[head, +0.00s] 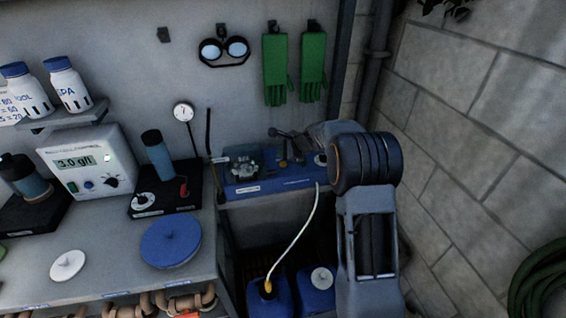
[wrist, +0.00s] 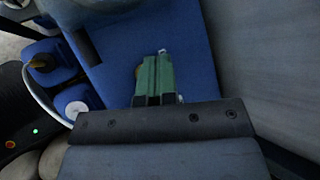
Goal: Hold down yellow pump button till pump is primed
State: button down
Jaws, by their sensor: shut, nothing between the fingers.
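The pump unit, a dark motor on a long blue base (head: 278,185), sits on the shelf by the wall. A small yellow button (head: 283,163) shows on the base, right of the motor. My gripper (head: 284,138) is shut and empty, in front of the wall and close to the button in the head view. I cannot tell whether it touches anything. In the wrist view its green fingers (wrist: 154,76) lie together over the blue base (wrist: 190,50). A yellowish edge beside the fingers may be the button, mostly hidden.
Below the base stand a blue canister with a yellow cap (head: 268,290) and one with a white cap (head: 321,279). A pale hose (head: 302,232) runs up from the yellow cap. The block wall (head: 480,130) closes off the right side. A bench with instruments stands left.

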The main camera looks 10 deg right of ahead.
aim_at(283, 164)
jog(key=shift+r+p, duration=1.4)
jog(key=shift+r, duration=0.7)
jog(key=s+f+n+g, duration=0.1)
jog(key=s+f+n, duration=0.1)
jog(key=shift+s+f+n, duration=0.25)
jog(key=shift+f+n, duration=0.15)
jog(key=s+r+n+h, duration=0.2)
jog(key=s+n, duration=0.3)
jog(key=s, duration=0.6)
jog(key=s+r+n+h, duration=0.2)
jog(key=s+r+n, duration=0.3)
jog(key=s, duration=0.6)
jog(key=s+r+n+g+h, duration=0.1)
jog(key=s+n, duration=0.4)
jog(key=s, duration=0.6)
jog(key=shift+r+n+h, duration=0.4)
jog(key=shift+r+h, duration=0.2)
jog(key=shift+r, duration=0.75)
